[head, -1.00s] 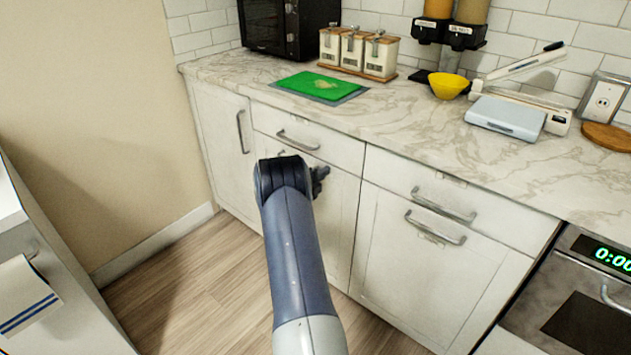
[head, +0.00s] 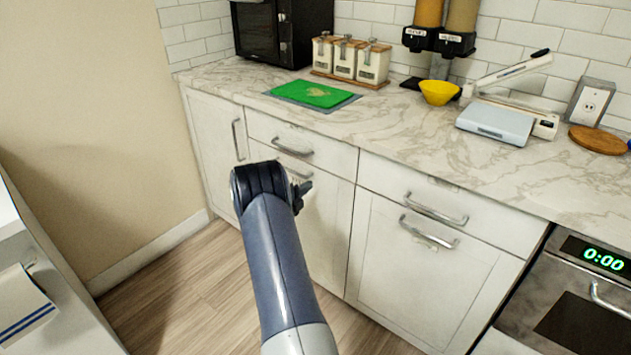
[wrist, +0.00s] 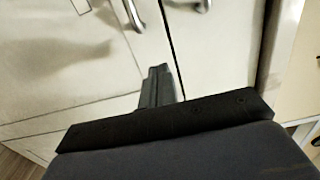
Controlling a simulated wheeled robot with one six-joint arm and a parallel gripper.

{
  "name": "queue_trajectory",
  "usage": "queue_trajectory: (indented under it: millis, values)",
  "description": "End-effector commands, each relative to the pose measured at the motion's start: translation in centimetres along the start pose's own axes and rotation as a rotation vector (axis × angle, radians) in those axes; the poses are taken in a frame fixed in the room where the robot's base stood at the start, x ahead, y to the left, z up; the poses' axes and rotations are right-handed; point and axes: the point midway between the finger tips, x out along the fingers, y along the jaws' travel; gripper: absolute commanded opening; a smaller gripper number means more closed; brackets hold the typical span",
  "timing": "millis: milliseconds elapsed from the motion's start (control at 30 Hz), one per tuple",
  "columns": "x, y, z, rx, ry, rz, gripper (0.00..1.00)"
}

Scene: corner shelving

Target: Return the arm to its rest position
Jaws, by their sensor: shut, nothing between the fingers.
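My arm reaches up from the bottom of the head view, in front of the white lower cabinets. My gripper (head: 302,190) shows as a small dark shape to the right of my wrist, mostly hidden behind it. In the wrist view my gripper (wrist: 157,75) has its dark fingers together with nothing between them. It is apart from the cabinet doors and their handles.
The white cabinets (head: 395,275) with metal handles stand ahead. The marble counter (head: 400,115) above holds a green board (head: 312,95), a yellow bowl (head: 438,92) and a scale (head: 495,122). An oven (head: 575,300) is at right. Wooden floor (head: 190,290) is open at left.

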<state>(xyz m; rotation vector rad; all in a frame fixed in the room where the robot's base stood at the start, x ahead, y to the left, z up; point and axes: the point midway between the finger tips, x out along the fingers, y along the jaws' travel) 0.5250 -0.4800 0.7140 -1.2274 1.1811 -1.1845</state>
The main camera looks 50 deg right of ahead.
Motion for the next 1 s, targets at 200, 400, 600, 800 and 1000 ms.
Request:
queue_trajectory:
  millis: [200, 400, 600, 800, 1000]
  values:
    - [-4.9, 0.0, 0.1, -0.002, -0.002, 0.001, 0.00]
    - [-7.3, 0.1, 0.0, -0.001, 0.000, 0.001, 0.00]
    - [-7.8, 0.1, 0.0, -0.001, 0.002, 0.002, 0.00]
    - [-7.7, 0.1, 0.0, -0.001, 0.002, 0.001, 0.00]
    - [-6.6, 0.2, -0.1, 0.000, 0.003, 0.000, 0.00]
